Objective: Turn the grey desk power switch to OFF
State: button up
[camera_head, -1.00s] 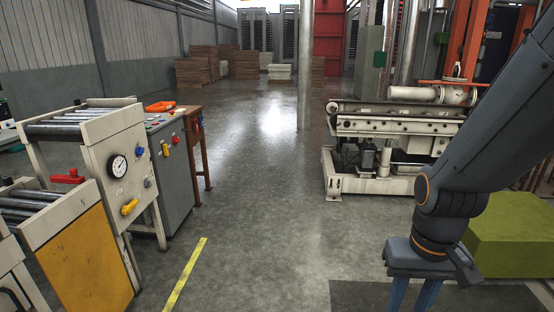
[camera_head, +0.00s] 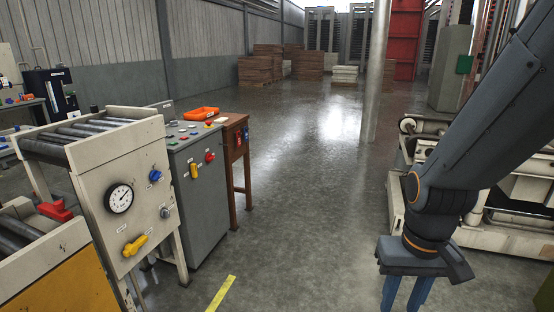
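The grey desk (camera_head: 207,205) stands left of centre, with small buttons on its sloped top. Its front face carries a red knob (camera_head: 209,157) and a yellow handle (camera_head: 194,171). I cannot tell from here which one is the power switch, nor read the labels or positions. My gripper (camera_head: 405,294) hangs pointing down at the lower right, far to the right of the desk and touching nothing visible. Its two blue fingers stand apart with floor showing between them; their tips are cut off by the frame's lower edge.
Left of the desk stands a roller conveyor panel (camera_head: 137,205) with a gauge, a blue knob and a yellow handle. A wooden table (camera_head: 236,140) stands behind the desk. A metal post (camera_head: 376,75) rises ahead. Open floor (camera_head: 300,220) lies between the desk and my arm.

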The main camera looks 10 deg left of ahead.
aim_at(209, 157)
jog(key=u, duration=0.3)
jog(key=i, duration=1.85)
jog(key=u, duration=0.45)
jog(key=i, duration=0.7)
jog(key=u, duration=0.05)
